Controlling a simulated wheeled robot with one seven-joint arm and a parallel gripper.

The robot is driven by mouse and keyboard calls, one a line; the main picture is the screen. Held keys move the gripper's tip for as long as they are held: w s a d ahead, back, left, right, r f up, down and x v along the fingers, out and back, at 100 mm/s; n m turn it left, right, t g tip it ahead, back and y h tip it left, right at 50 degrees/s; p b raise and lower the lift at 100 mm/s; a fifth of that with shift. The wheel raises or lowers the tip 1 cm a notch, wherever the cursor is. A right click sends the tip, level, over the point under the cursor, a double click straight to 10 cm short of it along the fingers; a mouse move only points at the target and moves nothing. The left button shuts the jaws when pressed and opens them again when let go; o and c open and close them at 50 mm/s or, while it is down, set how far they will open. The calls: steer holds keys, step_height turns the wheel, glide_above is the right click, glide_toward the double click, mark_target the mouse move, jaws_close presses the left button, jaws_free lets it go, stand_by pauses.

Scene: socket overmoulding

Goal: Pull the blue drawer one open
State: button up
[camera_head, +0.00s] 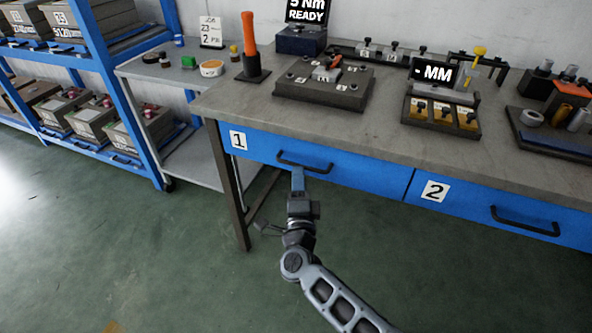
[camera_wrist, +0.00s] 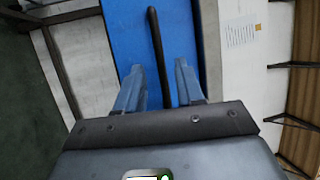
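The blue drawer one (camera_head: 340,172), with a white "1" label (camera_head: 238,140), is under the left part of the workbench. Its front looks flush with the bench, so it stands shut. Its black bar handle (camera_head: 304,163) runs across the front; it also shows in the wrist view (camera_wrist: 156,45). My gripper (camera_head: 297,172) is just in front of the handle in the head view. In the wrist view my gripper (camera_wrist: 160,68) has its two fingers apart, with the handle bar lined up between them. No gap between fingers and bar looks closed. How deep the bar sits between them I cannot tell.
Blue drawer two (camera_head: 490,212) is to the right, also shut. The workbench top (camera_head: 225,105) carries an orange-handled tool (camera_head: 250,45), a fixture plate (camera_head: 323,85) and a display (camera_head: 438,72). A grey side table and blue shelving (camera_head: 110,80) stand left. The green floor in front is clear.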

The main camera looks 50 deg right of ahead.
steer(key=shift+x, duration=1.85)
steer(key=shift+c, duration=0.4)
jaws_close()
